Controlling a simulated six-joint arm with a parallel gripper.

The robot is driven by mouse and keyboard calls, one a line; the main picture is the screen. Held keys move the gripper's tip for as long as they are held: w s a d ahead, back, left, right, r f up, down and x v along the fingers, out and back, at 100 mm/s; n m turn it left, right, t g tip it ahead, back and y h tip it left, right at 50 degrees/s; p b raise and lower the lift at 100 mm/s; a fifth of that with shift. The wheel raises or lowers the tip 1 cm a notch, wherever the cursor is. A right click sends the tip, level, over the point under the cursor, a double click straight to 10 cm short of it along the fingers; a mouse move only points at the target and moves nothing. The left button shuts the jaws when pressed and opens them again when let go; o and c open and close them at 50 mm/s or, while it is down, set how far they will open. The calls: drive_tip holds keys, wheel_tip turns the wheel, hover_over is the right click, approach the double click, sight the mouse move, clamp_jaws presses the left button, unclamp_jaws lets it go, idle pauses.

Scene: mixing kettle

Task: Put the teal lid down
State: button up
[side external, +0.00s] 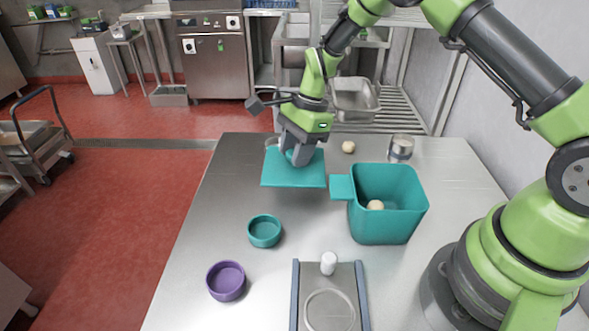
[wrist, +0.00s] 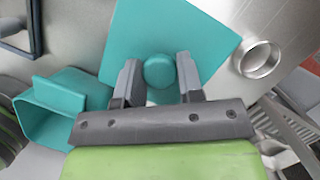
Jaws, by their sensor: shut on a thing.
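The teal lid (side external: 293,177) is a flat square plate, held over the steel table to the left of the teal kettle (side external: 385,228). My gripper (side external: 298,155) is shut on the lid's round knob, which shows between the fingers in the wrist view (wrist: 159,72). The lid's plate (wrist: 150,30) spreads out beyond the fingers there. The lid looks a little above the table; its exact height is hard to tell. The kettle is open at the top, has a tab handle on its left side, and holds a pale ball (side external: 375,205).
A teal bowl (side external: 264,231) and a purple bowl (side external: 226,281) stand at the front left. A grey framed plate with a ring (side external: 330,300) lies at the front. A pale ball (side external: 348,147) and a metal cup (side external: 400,148) are at the back.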

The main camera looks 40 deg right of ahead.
sight(296, 171)
drive_tip(key=shift+f, duration=2.5)
drive_tip(key=o, duration=0.9)
drive_tip(key=shift+f, duration=0.15)
